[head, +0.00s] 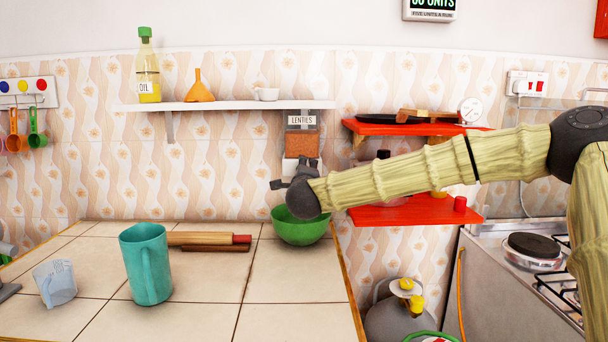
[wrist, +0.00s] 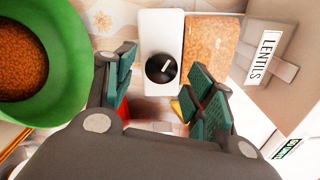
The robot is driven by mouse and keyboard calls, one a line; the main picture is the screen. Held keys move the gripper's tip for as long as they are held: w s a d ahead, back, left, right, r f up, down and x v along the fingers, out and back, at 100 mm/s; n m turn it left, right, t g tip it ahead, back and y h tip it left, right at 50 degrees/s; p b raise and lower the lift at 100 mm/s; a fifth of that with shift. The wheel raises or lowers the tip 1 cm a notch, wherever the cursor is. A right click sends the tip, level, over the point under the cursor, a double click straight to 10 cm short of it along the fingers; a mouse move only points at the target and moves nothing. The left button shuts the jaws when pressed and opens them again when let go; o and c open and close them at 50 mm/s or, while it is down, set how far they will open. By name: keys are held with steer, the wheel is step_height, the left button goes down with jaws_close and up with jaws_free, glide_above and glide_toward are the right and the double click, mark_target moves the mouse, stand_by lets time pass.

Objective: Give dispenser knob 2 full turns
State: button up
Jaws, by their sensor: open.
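The lentil dispenser (head: 302,138) hangs on the tiled wall under the white shelf, with a clear hopper of orange lentils and a LENTILS label. In the wrist view its white lower body holds a round black knob (wrist: 162,69) with a white pointer mark, slanting slightly. My gripper (wrist: 165,88) is open, its green-padded fingers on either side of the knob with gaps showing. I cannot tell how deep the fingertips reach. In the head view my gripper (head: 292,177) is in front of the dispenser's lower part and hides the knob.
A green bowl (head: 300,229) stands on the counter below the dispenser; the wrist view shows lentils in it (wrist: 22,62). A teal jug (head: 146,264), a clear measuring cup (head: 55,282) and a rolling pin (head: 205,238) are to the left. Red shelves (head: 412,213) are right, behind my arm.

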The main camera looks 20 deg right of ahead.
steer(key=v, duration=1.1)
steer(key=shift+s, duration=0.25)
steer(key=shift+a, duration=0.1)
